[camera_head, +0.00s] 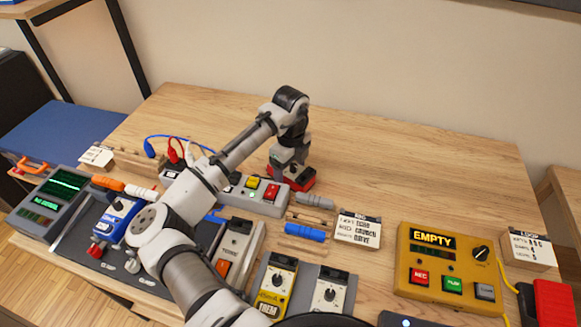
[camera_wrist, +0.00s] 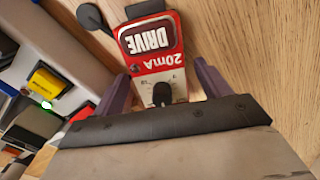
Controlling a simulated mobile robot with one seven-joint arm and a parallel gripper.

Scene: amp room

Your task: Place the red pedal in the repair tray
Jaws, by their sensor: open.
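The red pedal (camera_head: 301,184), marked DRIVE and 20mA, stands on the wooden table under my gripper (camera_head: 290,168). In the wrist view the red pedal (camera_wrist: 150,50) shows its dark label window and black knob. My gripper (camera_wrist: 166,68) is open, with one purple finger on each side of the pedal's knob end. I cannot tell whether the fingers touch it. In the head view the gripper hides most of the pedal. No tray is clearly marked as the repair tray; a dark grey board (camera_head: 78,243) lies at the front left, partly hidden by my arm.
A grey box with yellow and red buttons (camera_head: 262,194) is close left of the red pedal. Blue (camera_head: 118,218), yellow (camera_head: 277,282) and white (camera_head: 328,295) pedals stand nearer the front. A yellow looper (camera_head: 447,268) is at right. The back right table is clear.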

